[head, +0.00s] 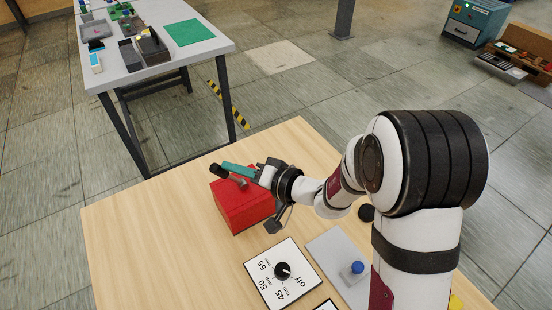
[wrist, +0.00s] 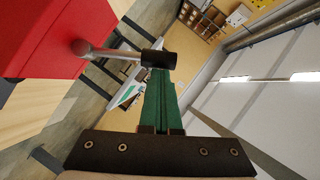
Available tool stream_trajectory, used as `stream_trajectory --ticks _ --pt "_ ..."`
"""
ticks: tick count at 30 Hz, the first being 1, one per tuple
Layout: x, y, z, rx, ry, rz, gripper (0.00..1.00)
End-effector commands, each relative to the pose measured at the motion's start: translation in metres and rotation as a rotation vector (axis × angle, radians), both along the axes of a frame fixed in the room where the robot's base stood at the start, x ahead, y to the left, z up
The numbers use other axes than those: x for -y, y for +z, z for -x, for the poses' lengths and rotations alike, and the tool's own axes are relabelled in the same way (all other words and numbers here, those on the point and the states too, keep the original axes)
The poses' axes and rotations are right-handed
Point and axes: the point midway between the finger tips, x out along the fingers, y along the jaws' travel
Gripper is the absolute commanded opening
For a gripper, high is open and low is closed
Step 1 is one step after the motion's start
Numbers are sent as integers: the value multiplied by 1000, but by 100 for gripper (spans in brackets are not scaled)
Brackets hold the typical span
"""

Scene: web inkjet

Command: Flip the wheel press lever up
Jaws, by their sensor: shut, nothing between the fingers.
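The wheel press is a red box (head: 243,205) on the wooden table, left of my arm in the head view. Its lever is a metal rod with a black knob (head: 216,171), pointing left along the top of the box. In the wrist view, the red box (wrist: 50,35) fills the upper left and the lever's black knob (wrist: 158,60) lies just past my fingertips. My gripper (head: 226,166) has teal-green fingers, shut and empty, above the box and beside the knob. It also shows in the wrist view (wrist: 160,80). I cannot tell whether the fingertips touch the knob.
A dial panel (head: 262,284) and a grey plate with a blue button (head: 357,267) lie on the wooden table (head: 130,235) near my arm. The table's left part is clear. A separate grey table (head: 205,48) with parts stands behind.

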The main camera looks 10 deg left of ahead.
Motion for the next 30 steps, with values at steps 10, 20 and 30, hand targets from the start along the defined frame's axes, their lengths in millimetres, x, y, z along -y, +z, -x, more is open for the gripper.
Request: stream_trajectory --ticks 10,20,30 --pt "2 0 1 -1 9 4 0" --pt "64 28 -6 0 -3 2 0" --pt "118 43 13 0 -1 0 0"
